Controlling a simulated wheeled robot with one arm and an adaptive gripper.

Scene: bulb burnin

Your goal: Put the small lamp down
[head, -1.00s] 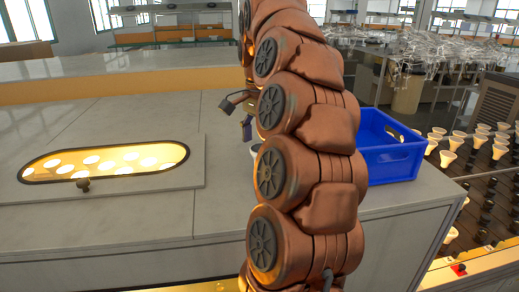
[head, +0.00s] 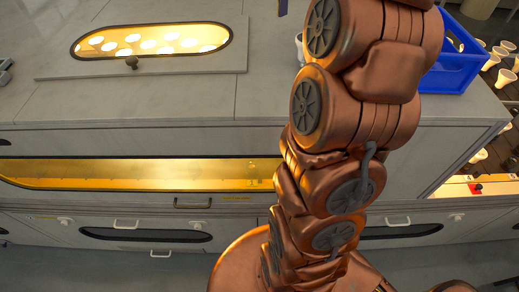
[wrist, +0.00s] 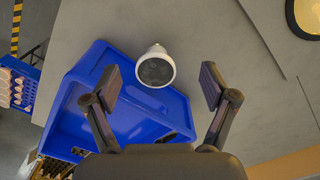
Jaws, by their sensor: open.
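The small lamp (wrist: 155,68) is white with a dark round face turned toward the wrist camera. It appears to stand on the grey counter (wrist: 215,35), close beside the blue crate. My gripper (wrist: 160,86) is open, its two dark fingers wide apart. The lamp shows between and a little beyond the fingertips, touching neither in this view. In the head view a sliver of a white object, likely the lamp (head: 299,46), shows left of my arm. My arm hides the rest of it, and only one dark finger piece shows at the top edge.
The blue crate (wrist: 68,112) is right beside the lamp; it also shows behind my arm in the head view (head: 455,72). A lit oval window with several bulbs (head: 150,40) is at the left. White lamps stand in racks (head: 490,62) at the right. The counter between is clear.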

